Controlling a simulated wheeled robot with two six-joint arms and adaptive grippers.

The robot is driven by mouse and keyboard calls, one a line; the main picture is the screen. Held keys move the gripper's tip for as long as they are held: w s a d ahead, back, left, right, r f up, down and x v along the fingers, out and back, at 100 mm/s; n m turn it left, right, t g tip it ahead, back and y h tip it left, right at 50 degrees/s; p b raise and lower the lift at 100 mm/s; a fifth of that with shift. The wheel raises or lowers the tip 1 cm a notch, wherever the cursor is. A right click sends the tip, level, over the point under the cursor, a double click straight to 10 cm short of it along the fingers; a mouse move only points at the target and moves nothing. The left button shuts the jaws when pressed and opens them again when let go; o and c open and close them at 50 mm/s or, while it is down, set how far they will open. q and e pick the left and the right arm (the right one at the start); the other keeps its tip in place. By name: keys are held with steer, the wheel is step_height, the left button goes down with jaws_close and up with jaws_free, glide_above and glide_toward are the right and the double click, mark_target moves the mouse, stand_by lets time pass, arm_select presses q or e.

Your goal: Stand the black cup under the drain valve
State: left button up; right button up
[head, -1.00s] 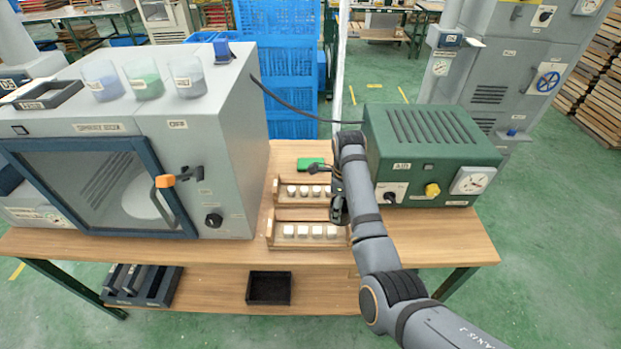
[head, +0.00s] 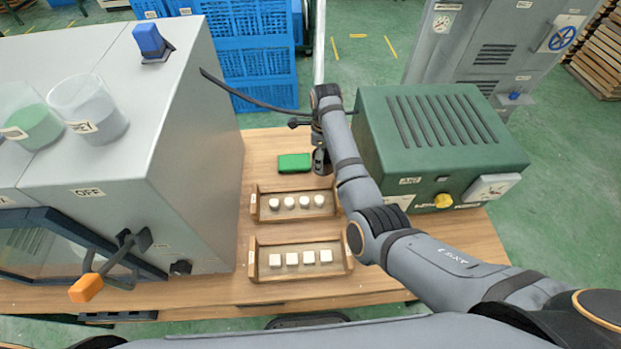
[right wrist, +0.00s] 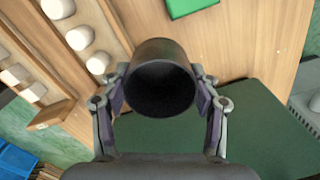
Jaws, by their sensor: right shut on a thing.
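The black cup (right wrist: 161,80) is between the two fingers of my right gripper (right wrist: 161,105) in the right wrist view. Its open mouth faces the wrist camera, and the fingers are shut on its sides. In the head view my right gripper (head: 321,162) hangs over the table, left of the green machine and close to the green block; I cannot make out the cup there. A small blue tap (head: 514,97) shows on the grey cabinet at the back right; I cannot tell whether it is the drain valve. My left gripper is not in view.
The green machine (head: 440,135) stands right of my right arm. Two wooden racks (head: 252,258) with white pieces and a green block (head: 294,163) are on the table. A grey oven with an orange-tipped handle (head: 86,288) fills the left. Blue crates (head: 250,60) stand behind.

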steer(key=f, duration=0.1)
steer(key=w+f, duration=0.1)
steer(key=shift+d+f, duration=0.1)
steer(key=shift+f, duration=0.25)
steer(key=shift+s+f, duration=0.1)
steer(key=shift+f, duration=0.5)
step_height(320, 180, down, 2)
steer(key=shift+f, duration=0.35)
steer(key=o, duration=1)
steer(key=shift+o, duration=0.7)
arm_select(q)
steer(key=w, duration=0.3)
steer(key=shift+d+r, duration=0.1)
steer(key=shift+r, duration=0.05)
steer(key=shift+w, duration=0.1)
